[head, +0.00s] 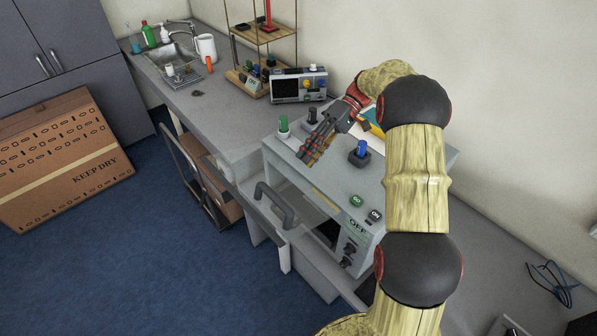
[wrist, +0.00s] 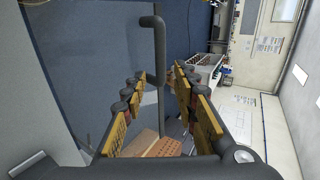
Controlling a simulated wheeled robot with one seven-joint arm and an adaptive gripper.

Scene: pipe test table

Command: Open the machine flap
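The grey machine (head: 335,185) stands on the bench in the head view. Its front flap (head: 285,252) carries a dark grey bar handle (head: 275,205). The flap looks partly swung out, with a dark opening (head: 328,232) showing beside it; how far is hard to tell. My gripper (head: 309,157) is above the machine top, beyond the handle, with its fingers pointing down-left. In the wrist view the gripper (wrist: 158,88) is open, and the handle (wrist: 159,60) appears as an upright bar in the gap between the fingers, apparently untouched.
On the machine top stand a green knob (head: 283,127), a dark knob (head: 312,116) and a blue knob (head: 360,152), close to my arm. A grey control box (head: 299,86) and a wooden rack stand behind. A cardboard box (head: 65,160) lies left; blue floor in front is clear.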

